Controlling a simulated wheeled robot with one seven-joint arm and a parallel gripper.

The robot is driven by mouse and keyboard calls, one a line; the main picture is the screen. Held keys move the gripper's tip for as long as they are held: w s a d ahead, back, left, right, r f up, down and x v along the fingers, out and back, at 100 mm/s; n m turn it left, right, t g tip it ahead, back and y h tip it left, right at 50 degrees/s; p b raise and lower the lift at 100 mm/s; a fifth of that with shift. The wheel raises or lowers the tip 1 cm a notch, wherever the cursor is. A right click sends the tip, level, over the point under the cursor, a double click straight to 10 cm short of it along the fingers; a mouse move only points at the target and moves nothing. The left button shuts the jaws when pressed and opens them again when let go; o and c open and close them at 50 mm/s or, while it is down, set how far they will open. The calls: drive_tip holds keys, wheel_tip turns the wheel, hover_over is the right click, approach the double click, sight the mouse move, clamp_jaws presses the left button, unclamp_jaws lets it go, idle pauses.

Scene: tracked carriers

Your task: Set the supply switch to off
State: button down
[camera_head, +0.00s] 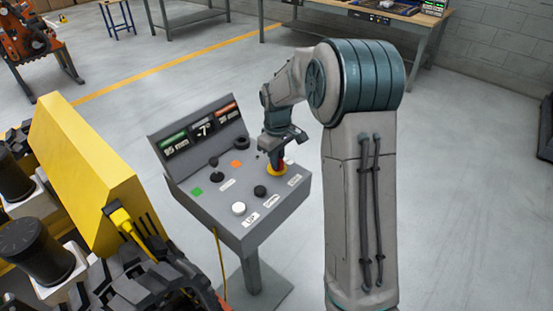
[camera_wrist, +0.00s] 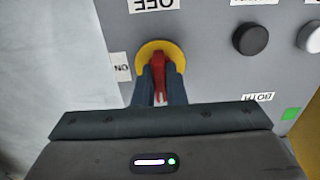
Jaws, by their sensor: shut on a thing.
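The supply switch is a red handle (camera_wrist: 158,60) on a round yellow plate (camera_wrist: 146,53), set in the grey console top. In the head view, the yellow plate (camera_head: 270,173) is at the console's right side, partly hidden by my gripper (camera_head: 278,160). In the wrist view, my gripper (camera_wrist: 161,74) has a dark finger on each side of the red handle and is shut on it. An OFF label (camera_wrist: 153,4) is beyond the plate, and an ON label (camera_wrist: 122,68) is at its left. The handle runs roughly towards the OFF label; its pointing end is unclear.
The console (camera_head: 225,205) also bears a white button (camera_head: 239,208), a black button (camera_head: 260,190), a small joystick (camera_head: 214,163) and a display panel (camera_head: 200,130). Yellow machinery (camera_head: 90,160) stands close on the left. The floor behind the console is clear.

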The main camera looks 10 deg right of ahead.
idle(0.3)
drive_tip(key=c, duration=1.5)
unclamp_jaws()
drive_tip(key=shift+s+a, duration=0.1)
wheel_tip(320, 180, up, 14)
drive_tip(key=shift+f+b, duration=0.1)
drive_tip(key=shift+b, duration=0.2)
